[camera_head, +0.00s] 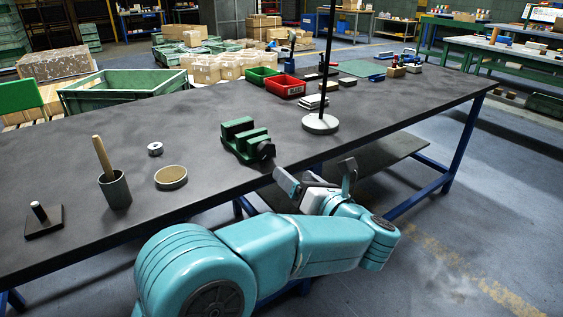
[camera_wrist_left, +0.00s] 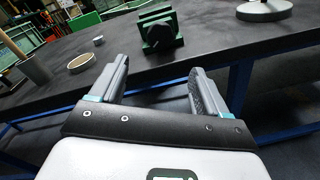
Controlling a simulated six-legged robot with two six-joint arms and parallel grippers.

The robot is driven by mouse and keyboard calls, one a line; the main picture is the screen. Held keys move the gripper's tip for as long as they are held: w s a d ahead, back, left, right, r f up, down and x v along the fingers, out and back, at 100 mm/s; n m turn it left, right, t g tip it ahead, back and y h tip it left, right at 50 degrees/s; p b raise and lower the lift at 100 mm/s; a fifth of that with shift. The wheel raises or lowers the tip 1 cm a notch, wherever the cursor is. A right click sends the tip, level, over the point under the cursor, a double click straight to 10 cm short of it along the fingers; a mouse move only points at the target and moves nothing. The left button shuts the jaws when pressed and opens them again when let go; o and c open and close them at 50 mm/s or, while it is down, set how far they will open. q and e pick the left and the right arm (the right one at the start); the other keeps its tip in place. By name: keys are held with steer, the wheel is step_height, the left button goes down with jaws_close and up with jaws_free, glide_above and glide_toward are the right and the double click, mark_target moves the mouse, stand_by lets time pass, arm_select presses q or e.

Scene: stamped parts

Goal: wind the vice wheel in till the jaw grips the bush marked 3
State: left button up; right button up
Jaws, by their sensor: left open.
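The green vice (camera_head: 237,133) stands near the front edge of the dark table. Its black wheel (camera_head: 265,151) faces the front edge. The vice also shows ahead in the left wrist view (camera_wrist_left: 156,18). A gap shows between its green blocks; I cannot tell whether anything sits in it. A small grey metal ring (camera_head: 155,148), possibly a bush, lies on the table left of the vice; no mark is readable. My left gripper (camera_head: 316,177) is open and empty, off the table's front edge, to the right of the wheel and apart from it. My right gripper is not in view.
A grey cup (camera_head: 115,190) with a wooden handle, a shallow round dish (camera_head: 171,177) and a pegged block (camera_head: 43,219) stand to the left. A lamp-like pole on a round base (camera_head: 320,124) stands right of the vice. Red (camera_head: 285,86) and green (camera_head: 261,75) bins are behind.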

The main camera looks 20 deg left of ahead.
arm_select(q)
steer(key=shift+v, duration=2)
